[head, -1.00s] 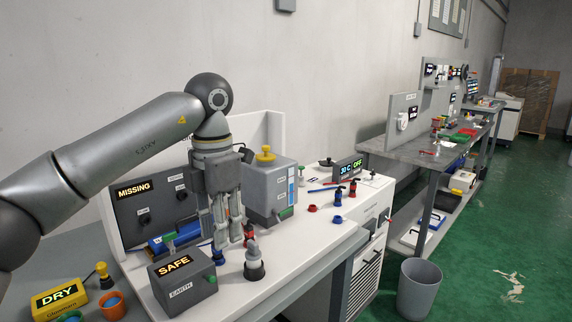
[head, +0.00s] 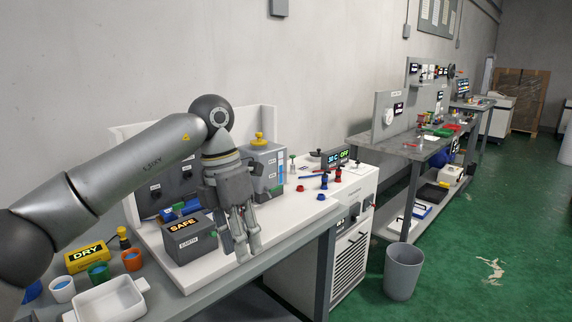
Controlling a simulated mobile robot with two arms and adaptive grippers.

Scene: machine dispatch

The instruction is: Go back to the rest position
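My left gripper (head: 241,252) points down at the front edge of the white bench unit (head: 289,215), just right of the dark box marked SAFE (head: 188,238). Its fingers hang close together. I cannot tell whether they are open or shut, and I see nothing held between them. My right gripper is not in view. The gripper and forearm hide part of the dark panel (head: 150,205) behind them.
A grey box with a yellow knob (head: 268,160) stands behind my gripper. A yellow DRY box (head: 87,257), several small cups and a white tray (head: 108,302) are at lower left. A grey bin (head: 403,270) stands on the green floor, which is open at right.

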